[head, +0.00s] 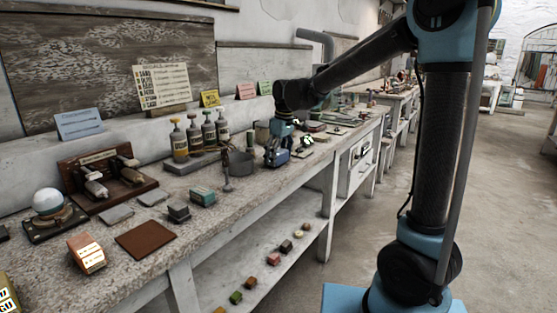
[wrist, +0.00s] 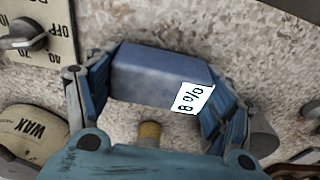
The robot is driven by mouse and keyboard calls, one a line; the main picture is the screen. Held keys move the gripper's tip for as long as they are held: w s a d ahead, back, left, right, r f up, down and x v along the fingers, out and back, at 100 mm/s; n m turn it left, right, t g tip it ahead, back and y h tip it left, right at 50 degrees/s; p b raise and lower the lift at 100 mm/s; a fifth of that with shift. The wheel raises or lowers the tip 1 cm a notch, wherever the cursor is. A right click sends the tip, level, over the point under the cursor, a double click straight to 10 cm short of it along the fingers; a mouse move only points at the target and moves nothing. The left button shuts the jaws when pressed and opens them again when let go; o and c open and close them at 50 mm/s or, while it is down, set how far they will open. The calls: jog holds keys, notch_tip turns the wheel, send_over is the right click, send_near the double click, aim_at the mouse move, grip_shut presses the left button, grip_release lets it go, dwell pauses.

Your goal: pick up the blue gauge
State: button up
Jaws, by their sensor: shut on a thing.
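The blue gauge (wrist: 155,72) is a blue block with a white label reading "8 %". In the wrist view it lies between the two blue fingers of my gripper (wrist: 165,88), which are shut on it from both sides. In the head view my gripper (head: 277,146) is low over the long bench, with the gauge (head: 277,158) small and partly hidden at its fingertips. I cannot tell whether the gauge touches the bench top or is just above it.
On the bench (head: 225,215), a grey metal pot (head: 241,163) stands just left of my gripper, and several bottles (head: 195,135) stand behind it. In the wrist view a dial panel (wrist: 40,35), a round "WAX" piece (wrist: 35,135) and a brass-coloured peg (wrist: 150,132) are close by.

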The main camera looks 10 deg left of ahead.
jog(key=shift+r, duration=0.1)
notch_tip(320, 180, up, 10)
jog(key=shift+f, duration=0.1)
dwell(0.3)
jog(key=o, duration=0.3)
